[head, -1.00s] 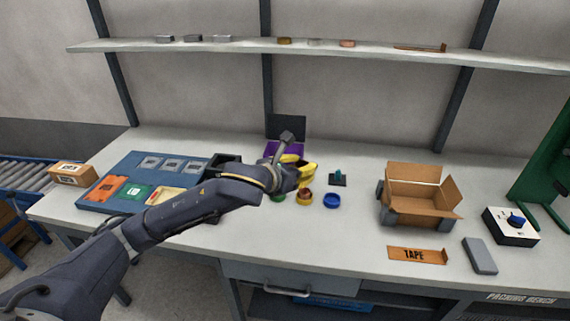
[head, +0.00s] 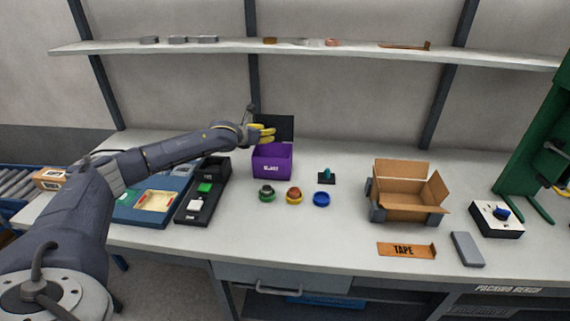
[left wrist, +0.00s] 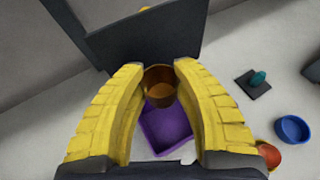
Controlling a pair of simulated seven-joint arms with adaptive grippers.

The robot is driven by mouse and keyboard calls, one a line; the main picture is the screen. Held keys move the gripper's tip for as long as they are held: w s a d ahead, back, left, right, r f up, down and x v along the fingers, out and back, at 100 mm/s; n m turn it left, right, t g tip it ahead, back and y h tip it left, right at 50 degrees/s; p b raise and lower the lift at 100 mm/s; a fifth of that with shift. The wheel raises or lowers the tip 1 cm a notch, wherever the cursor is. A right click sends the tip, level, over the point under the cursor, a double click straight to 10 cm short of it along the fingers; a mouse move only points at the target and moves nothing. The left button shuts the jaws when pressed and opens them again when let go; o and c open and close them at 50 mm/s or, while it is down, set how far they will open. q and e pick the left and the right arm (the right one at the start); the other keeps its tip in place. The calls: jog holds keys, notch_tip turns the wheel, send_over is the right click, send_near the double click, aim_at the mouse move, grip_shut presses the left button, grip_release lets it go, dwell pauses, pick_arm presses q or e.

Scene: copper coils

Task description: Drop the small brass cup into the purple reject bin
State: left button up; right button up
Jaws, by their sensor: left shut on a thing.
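The small brass cup (left wrist: 160,86) is held between the yellow fingertips of my left gripper (left wrist: 160,82) in the left wrist view. The purple reject bin (head: 272,162) stands towards the back of the bench, left of centre. It also shows below the cup in the left wrist view (left wrist: 166,132), with a bare interior floor. In the head view my left gripper (head: 266,134) is above the bin's back part, and the cup cannot be made out there. My right gripper is not in view.
A dark upright panel (head: 275,127) stands right behind the bin. A black tray (head: 208,205) is to the left, an open cardboard box (head: 405,205) to the right.

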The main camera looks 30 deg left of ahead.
pick_arm(q)
jog(key=shift+w+d+r, duration=0.1)
jog(key=shift+d+r, duration=0.3)
jog(key=shift+r, duration=0.05)
jog(key=shift+d+f, duration=0.1)
jog(key=shift+f, duration=2.9)
jog(key=o, duration=1.1)
jog(key=shift+c, duration=0.2)
jog(key=v, duration=1.2)
jog(key=shift+a, duration=0.2)
